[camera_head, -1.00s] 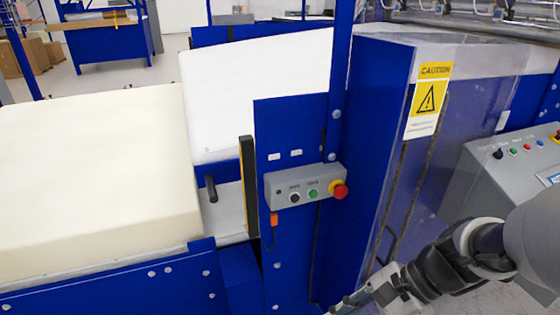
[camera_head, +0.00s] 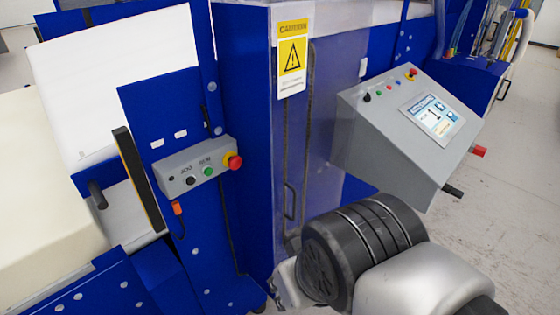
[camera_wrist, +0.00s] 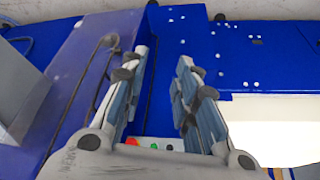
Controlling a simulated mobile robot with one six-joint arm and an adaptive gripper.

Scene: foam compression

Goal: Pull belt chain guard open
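The belt chain guard (camera_head: 335,110) is a clear panel on the blue machine, with a yellow caution label (camera_head: 292,57). It looks closed. A dark looped handle (camera_head: 290,201) sits low on it, just above my gripper. In the wrist view, the guard (camera_wrist: 75,75) is at the left, with a dark curved bar, likely the handle (camera_wrist: 107,42), beside the left finger. My gripper (camera_wrist: 163,60) is open, with nothing between its fingers. In the head view my wrist hides most of it, so contact with the guard cannot be told there.
A grey button box (camera_head: 195,168) with a red stop knob sticks out left of the guard. A grey control console (camera_head: 400,135) with a screen stands right of it. Pale foam (camera_head: 45,200) lies at far left. The floor (camera_head: 515,140) at right is clear.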

